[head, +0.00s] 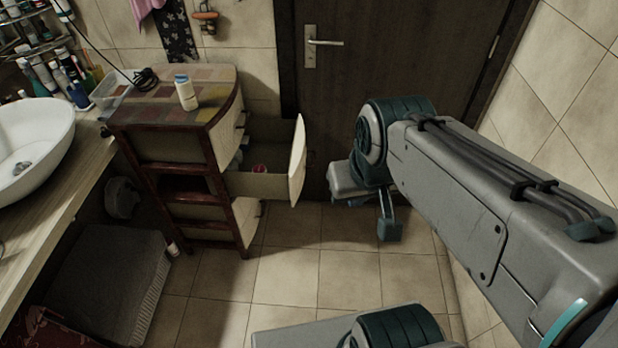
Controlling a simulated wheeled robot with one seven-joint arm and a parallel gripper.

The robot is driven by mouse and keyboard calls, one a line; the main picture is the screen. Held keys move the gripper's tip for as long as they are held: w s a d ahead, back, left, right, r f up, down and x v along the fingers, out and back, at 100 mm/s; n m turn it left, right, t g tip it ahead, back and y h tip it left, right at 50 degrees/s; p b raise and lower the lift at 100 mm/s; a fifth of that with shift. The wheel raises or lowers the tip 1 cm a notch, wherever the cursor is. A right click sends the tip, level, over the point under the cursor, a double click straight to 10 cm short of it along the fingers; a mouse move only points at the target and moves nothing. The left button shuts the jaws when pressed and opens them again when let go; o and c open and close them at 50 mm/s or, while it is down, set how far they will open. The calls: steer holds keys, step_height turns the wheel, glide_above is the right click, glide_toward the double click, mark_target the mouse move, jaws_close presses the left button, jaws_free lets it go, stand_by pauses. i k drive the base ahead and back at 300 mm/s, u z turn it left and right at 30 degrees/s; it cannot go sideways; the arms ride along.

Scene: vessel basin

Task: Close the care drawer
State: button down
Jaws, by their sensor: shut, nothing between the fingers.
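The care drawer (260,187) sticks out to the right from the wooden cabinet (192,215), pulled well open. Its curved cream front panel (297,162) faces the dark door, and a small red-topped item (259,168) and pale items lie inside. My gripper (389,231) hangs to the right of the drawer front, in front of the door, pointing down. It is shut and empty, with a clear gap to the drawer front. My arm link partly hides the space behind it.
A white basin (32,140) is at the left. A grey hamper-like box (105,280) stands on the floor. Tiled floor (290,265) below the drawer is free.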

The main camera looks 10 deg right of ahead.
mark_target(278, 145)
steer(key=z, duration=0.4)
steer(key=i, duration=1.05)
steer(key=u, duration=0.5)
